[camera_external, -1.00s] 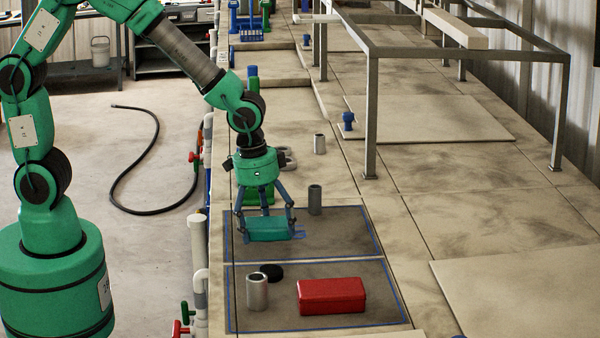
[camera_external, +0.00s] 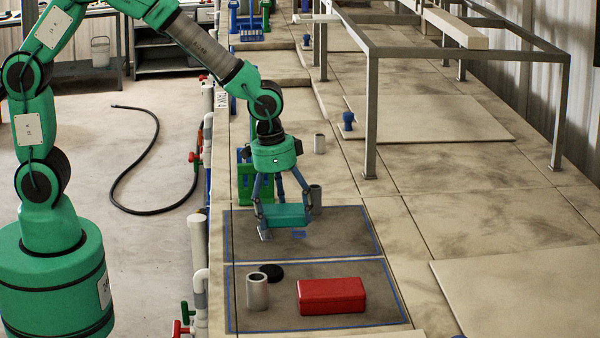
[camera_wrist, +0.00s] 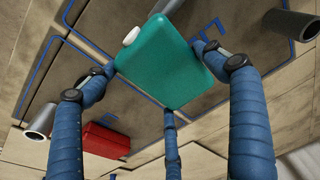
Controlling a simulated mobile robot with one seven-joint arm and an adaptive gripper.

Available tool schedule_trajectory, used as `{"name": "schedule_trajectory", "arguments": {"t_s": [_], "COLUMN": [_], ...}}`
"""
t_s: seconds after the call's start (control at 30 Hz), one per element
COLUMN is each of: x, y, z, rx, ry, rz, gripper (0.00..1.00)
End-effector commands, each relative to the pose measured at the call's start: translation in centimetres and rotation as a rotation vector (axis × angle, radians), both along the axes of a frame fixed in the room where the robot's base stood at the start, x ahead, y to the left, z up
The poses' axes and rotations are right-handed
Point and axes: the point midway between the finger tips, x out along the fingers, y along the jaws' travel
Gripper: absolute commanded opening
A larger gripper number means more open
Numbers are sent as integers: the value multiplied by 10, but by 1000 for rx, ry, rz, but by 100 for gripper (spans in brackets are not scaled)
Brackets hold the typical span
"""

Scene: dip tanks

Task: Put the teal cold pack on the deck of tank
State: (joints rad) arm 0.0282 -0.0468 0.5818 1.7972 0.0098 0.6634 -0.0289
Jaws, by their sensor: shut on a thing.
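The teal cold pack (camera_external: 286,215) is a flat rounded block with a small white cap, the cap seen in the wrist view. My gripper (camera_external: 284,208) is shut on it, with blue jointed fingers on its sides. The pack hangs above the far blue-outlined dark panel (camera_external: 350,240). In the wrist view the cold pack (camera_wrist: 165,62) is between the fingers, clear of the surface. The deck is the tan slab surface (camera_external: 470,215) around the panels. I cannot tell which part the task calls the tank's deck.
A red box (camera_external: 331,296), a grey cylinder (camera_external: 257,292) and a black disc (camera_external: 271,272) are on the near panel. A metal frame (camera_external: 371,120) stands at right.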

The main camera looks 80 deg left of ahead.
Motion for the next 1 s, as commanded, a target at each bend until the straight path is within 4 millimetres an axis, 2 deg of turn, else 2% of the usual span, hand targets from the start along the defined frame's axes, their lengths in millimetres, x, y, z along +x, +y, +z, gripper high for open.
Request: {"name": "schedule_trajectory", "arguments": {"t_s": [0.2, 0.4, 0.67, 1.0], "x": [43, 76, 107, 133], "y": [58, 118, 194, 316], "z": [13, 22, 30, 39], "rx": [2, 1, 1, 0], "ry": [2, 4, 3, 0], "rz": [9, 11, 13, 14], "gripper": [48, 48, 48, 48]}}
